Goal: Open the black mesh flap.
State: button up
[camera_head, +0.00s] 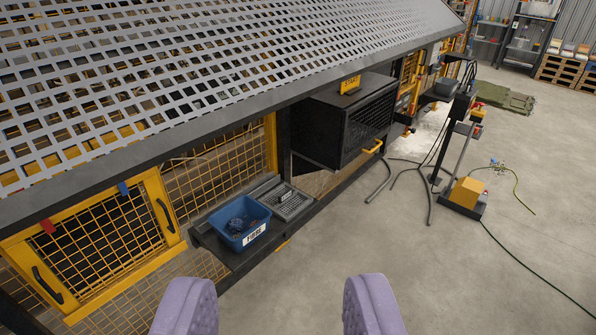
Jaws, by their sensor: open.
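The black mesh flap (371,122) looks like the mesh front of a dark box (318,127) on the side of the long machine, right of the picture's middle. It appears shut against the box. A small yellow handle (374,147) shows near its lower edge.
A perforated grey panel (215,55) overhangs the machine. A yellow-framed mesh door (100,240) is at left. A blue bin (240,222) stands on a ledge. A post with a yellow base (466,192) and cables stand to the right. The concrete floor (480,280) at lower right is mostly clear.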

aim_at(343, 161)
jog(key=i+l, duration=0.25)
jog(key=l, duration=0.15)
jog(key=i+l+u, duration=0.15)
jog(key=i+l, duration=0.35)
jog(key=l, duration=0.35)
jog(key=i+l+u, duration=0.15)
jog(key=l, duration=0.3)
jog(key=i+l, duration=0.35)
jog(key=i+l+u, duration=0.1)
jog(key=l, duration=0.45)
jog(key=i+l+u, duration=0.1)
jog(key=i+l, duration=0.2)
jog(key=l, duration=0.2)
jog(key=i+l, duration=0.15)
jog(key=l, duration=0.35)
jog(key=i+u, duration=0.05)
